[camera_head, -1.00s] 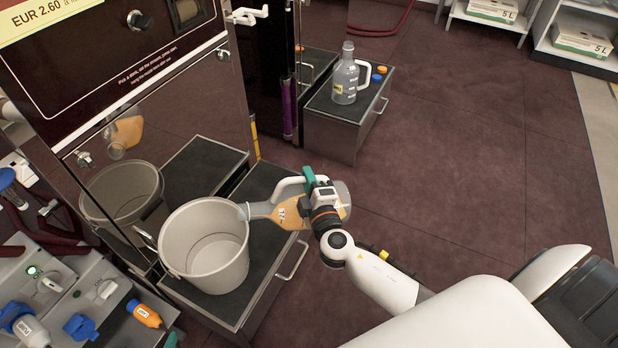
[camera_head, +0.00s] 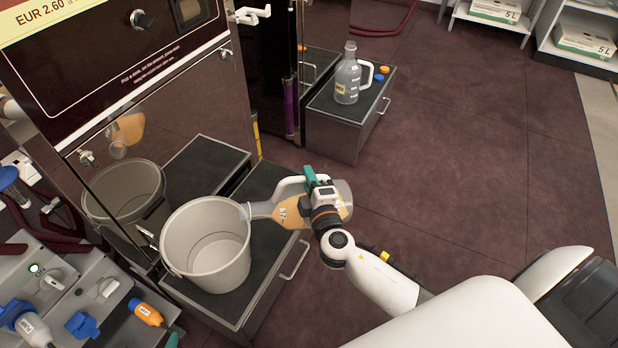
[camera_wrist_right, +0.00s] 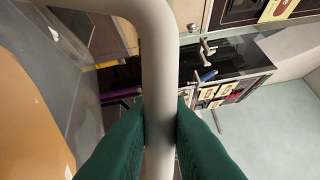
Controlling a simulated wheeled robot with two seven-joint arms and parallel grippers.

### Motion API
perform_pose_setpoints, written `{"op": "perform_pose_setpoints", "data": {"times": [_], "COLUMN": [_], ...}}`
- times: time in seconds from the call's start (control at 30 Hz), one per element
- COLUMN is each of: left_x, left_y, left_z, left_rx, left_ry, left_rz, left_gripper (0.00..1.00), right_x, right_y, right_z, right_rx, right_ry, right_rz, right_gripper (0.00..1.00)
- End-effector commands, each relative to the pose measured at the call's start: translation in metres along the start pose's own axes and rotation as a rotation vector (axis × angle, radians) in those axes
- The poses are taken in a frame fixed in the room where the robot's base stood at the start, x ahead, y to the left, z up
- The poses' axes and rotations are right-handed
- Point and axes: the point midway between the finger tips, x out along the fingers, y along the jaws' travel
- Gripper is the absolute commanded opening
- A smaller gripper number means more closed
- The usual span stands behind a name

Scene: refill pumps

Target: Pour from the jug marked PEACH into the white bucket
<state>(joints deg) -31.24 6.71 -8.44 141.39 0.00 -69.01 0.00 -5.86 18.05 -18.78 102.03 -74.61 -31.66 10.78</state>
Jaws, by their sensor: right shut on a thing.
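The white bucket (camera_head: 176,238) stands upright on the dark-topped drawer unit at the pump. Its inside looks empty. A clear jug with orange liquid (camera_head: 290,212) is tipped on its side, its neck pointing left with the mouth at the bucket's right rim. No stream is visible, and its label is too small to read. My right gripper (camera_head: 310,178) is shut on the jug's pale handle. In the right wrist view the green fingers (camera_wrist_right: 160,150) press the handle (camera_wrist_right: 157,75) from both sides, and the orange liquid (camera_wrist_right: 30,110) shows at left. My left gripper is out of view.
Another clear jug (camera_head: 347,82) stands upright on a second drawer unit (camera_head: 330,128), beside blue and orange caps (camera_head: 381,75). Nozzles and connectors (camera_head: 85,320) crowd the lower left. The pump cabinet (camera_head: 170,110) rises behind the bucket. The floor at right is open.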

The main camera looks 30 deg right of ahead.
Motion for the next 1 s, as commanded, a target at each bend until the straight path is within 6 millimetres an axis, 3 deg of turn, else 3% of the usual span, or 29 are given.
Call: {"op": "perform_pose_setpoints", "data": {"times": [0.27, 1.0], "left_x": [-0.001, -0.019], "left_y": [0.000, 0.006], "left_z": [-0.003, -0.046], "left_rx": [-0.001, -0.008], "left_ry": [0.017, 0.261], "left_rz": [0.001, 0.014], "left_gripper": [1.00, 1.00], "right_x": [0.001, 0.001], "right_y": [-0.003, -0.011], "right_z": [0.001, 0.008], "right_rx": [-0.004, -0.054], "right_ry": [-0.001, -0.001], "right_rz": [-0.005, -0.005], "right_gripper": [0.00, 0.00]}}
